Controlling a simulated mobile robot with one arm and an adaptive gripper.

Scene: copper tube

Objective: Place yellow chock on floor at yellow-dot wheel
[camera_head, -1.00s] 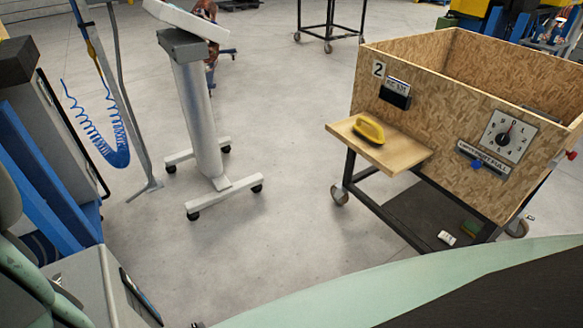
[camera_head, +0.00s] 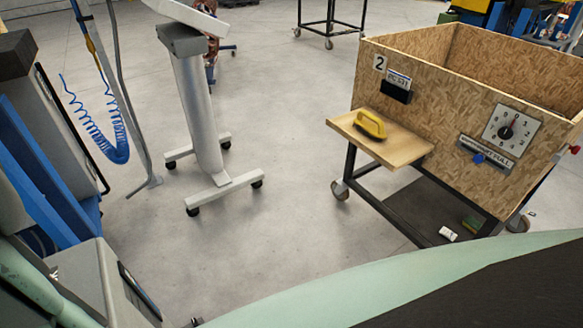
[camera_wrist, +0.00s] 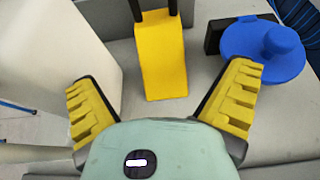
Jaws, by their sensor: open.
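A yellow wedge-like block (camera_wrist: 162,55), likely the yellow chock, lies on a grey surface in the wrist view, with two black bars at its far end. My gripper (camera_wrist: 162,98) is open, its yellow ribbed fingers spread left and right of the block's near end. The fingers look apart from the block, and nothing is held. In the head view, the wooden cart's near wheel (camera_head: 340,190) and right wheel (camera_head: 517,223) stand on the floor (camera_head: 275,225). I see no yellow dot on either. My gripper is outside the head view.
A blue round part (camera_wrist: 265,48) lies right of the block. In the head view, a yellow handled item (camera_head: 371,124) lies on the cart's shelf (camera_head: 405,148). A wheeled grey stand (camera_head: 198,105) is left of the cart, with clear floor between.

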